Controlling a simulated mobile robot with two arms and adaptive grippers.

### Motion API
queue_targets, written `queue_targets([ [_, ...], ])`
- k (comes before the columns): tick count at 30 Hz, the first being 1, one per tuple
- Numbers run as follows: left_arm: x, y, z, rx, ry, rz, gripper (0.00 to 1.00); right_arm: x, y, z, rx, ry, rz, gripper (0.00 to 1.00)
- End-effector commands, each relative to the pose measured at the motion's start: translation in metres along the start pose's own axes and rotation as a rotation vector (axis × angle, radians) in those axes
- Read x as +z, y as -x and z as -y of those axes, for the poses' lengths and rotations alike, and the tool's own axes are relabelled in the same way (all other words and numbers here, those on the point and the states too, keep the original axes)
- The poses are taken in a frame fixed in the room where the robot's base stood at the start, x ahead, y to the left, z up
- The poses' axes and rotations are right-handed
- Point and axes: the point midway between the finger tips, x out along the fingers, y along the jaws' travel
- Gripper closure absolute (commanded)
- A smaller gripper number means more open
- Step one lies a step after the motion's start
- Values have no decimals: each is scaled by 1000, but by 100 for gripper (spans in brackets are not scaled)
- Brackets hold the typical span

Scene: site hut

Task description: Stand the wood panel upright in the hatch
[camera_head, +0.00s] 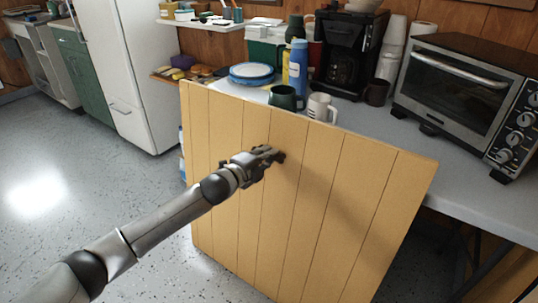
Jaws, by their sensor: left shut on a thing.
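The wood panel (312,215) is a large yellow-tan board with dark vertical grooves. It is roughly upright, with its face towards me, in front of the counter, and its top edge slopes down to the right in the picture. Its lower right part runs out of the frame. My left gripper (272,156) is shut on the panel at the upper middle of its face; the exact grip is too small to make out. I cannot make out the hatch; the panel hides what is behind it. My right gripper is not in view.
The grey counter (455,183) behind the panel holds a toaster oven (455,90), a coffee maker (348,55), a dark green mug (285,97) and a white mug (321,108) close to the panel's top edge. A white fridge (130,70) stands back left. The speckled floor (80,180) at left is clear.

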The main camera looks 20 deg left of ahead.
Motion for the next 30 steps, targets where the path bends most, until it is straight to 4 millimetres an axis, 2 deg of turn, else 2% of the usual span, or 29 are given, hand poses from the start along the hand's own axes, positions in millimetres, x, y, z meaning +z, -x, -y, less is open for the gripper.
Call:
queue_targets([
  [1,-1,2,9,-20,-2,-4,100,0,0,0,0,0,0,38],
  [3,-1,5,11,-27,-2,-4,100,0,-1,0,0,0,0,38],
  [9,0,9,14,-38,-4,-3,100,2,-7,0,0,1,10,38],
  [20,0,11,14,-42,-4,-3,100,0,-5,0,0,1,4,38],
  [30,-1,25,21,-75,-2,-4,100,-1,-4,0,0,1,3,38],
])
